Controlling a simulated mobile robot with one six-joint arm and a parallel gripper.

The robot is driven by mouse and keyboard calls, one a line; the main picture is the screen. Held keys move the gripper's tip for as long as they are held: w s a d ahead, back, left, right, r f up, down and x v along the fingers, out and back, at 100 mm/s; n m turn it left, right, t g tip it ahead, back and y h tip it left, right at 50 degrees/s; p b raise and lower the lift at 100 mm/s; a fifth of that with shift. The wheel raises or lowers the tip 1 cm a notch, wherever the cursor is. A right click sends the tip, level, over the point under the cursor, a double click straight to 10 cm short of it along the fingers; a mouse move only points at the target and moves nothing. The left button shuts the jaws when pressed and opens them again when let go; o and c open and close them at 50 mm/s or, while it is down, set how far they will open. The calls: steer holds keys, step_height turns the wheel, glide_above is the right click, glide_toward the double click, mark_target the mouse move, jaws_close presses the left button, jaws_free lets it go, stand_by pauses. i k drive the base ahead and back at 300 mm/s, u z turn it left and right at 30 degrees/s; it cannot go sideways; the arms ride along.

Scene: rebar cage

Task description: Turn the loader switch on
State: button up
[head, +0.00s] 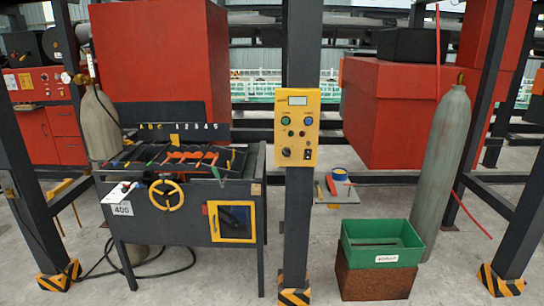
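A yellow control box (298,128) is fixed to a dark upright post (298,220) in the middle of the head view. It has a small display (297,100) at the top, with a green button (286,121) and a blue button (309,121) below it. Small red indicators sit under these. A round black knob (286,153) is at the lower left and a small dark switch (308,154) at the lower right. I cannot read the labels, so I cannot tell which control is the loader switch or its position. My gripper is not in view.
A dark workbench (185,220) with tools, a yellow handwheel (166,195) and a yellow-framed door (231,222) stands left of the post. A green bin (381,242) sits on a rusty block (375,281) at right. Gas cylinders stand at both sides. Front floor is mostly clear.

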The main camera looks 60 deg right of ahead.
mark_target(287, 151)
steer(key=z, duration=0.15)
steer(key=i, duration=1.2)
steer(key=z, duration=0.5)
